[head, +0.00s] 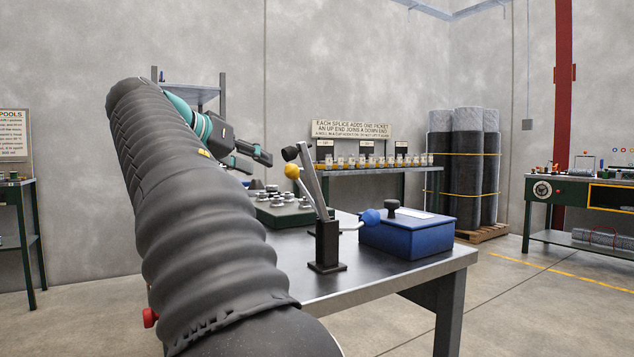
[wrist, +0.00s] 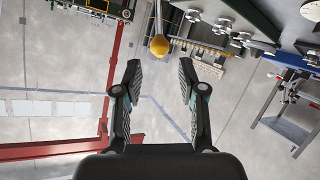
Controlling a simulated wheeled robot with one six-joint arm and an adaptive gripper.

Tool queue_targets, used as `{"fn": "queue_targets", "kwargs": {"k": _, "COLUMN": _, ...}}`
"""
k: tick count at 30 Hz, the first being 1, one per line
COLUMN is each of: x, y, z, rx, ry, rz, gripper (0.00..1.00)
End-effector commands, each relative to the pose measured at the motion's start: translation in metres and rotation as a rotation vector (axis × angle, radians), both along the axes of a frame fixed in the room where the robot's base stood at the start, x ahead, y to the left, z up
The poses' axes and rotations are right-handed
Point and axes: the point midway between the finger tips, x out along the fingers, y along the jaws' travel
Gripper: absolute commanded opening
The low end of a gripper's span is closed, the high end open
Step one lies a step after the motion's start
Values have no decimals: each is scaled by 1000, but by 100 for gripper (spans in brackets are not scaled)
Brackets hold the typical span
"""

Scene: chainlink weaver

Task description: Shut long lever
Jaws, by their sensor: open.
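A black lever stand (head: 327,245) rises from the near part of the metal table. A flat grey lever (head: 313,180) with a black knob (head: 290,153) leans up and left from it. A thinner rod with a yellow ball (head: 291,171) leans the same way, and a rod with a blue ball (head: 370,216) points right. I cannot tell for sure which is the long lever. My gripper (head: 252,158) is open and empty, left of the knobs. In the wrist view the yellow ball (wrist: 159,45) appears beyond and between the open fingertips (wrist: 160,65), apart from them.
A blue box (head: 408,236) with a black knob on top stands right of the stand. A green tray with several metal knobs (head: 283,215) lies behind. A back shelf (head: 375,168) holds several small jars under a sign. My arm fills the left foreground.

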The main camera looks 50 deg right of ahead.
Motion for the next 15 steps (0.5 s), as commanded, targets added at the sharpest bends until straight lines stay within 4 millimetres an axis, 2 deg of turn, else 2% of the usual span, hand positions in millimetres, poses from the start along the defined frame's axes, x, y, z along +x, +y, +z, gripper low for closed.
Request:
{"fn": "queue_targets", "kwargs": {"k": 5, "x": 1, "y": -7, "z": -4, "rx": 0, "ry": 0, "rz": 3, "gripper": 41}}
{"fn": "queue_targets", "kwargs": {"k": 15, "x": 3, "y": -65, "z": -26, "rx": 1, "ry": 2, "rz": -5, "gripper": 41}}
